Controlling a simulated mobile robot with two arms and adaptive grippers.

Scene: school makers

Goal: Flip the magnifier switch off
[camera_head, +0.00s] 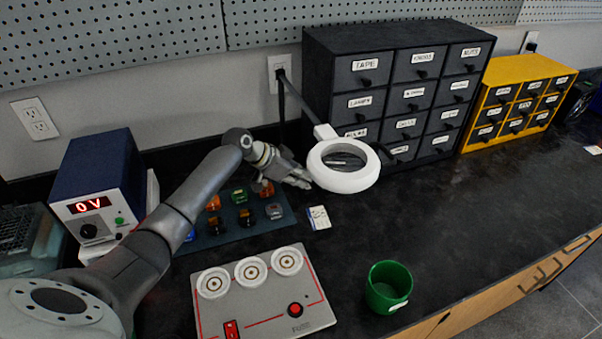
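The magnifier (344,180) is a white ring with a lens, on a dark arm that rises toward the wall behind it. Its switch cannot be made out. My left gripper (300,178) reaches in from the left, with its fingertips close to the left rim of the ring. I cannot tell whether they touch it. The fingers are small and partly overlapped, so their opening is unclear. My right gripper is not in view.
A black drawer cabinet (362,67) stands behind the magnifier, a yellow one (514,62) further right. A blue power supply (98,170) showing "0 V" is at left. A panel (275,318) with three round sockets and a green cup (388,287) are in front. The right worktop is clear.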

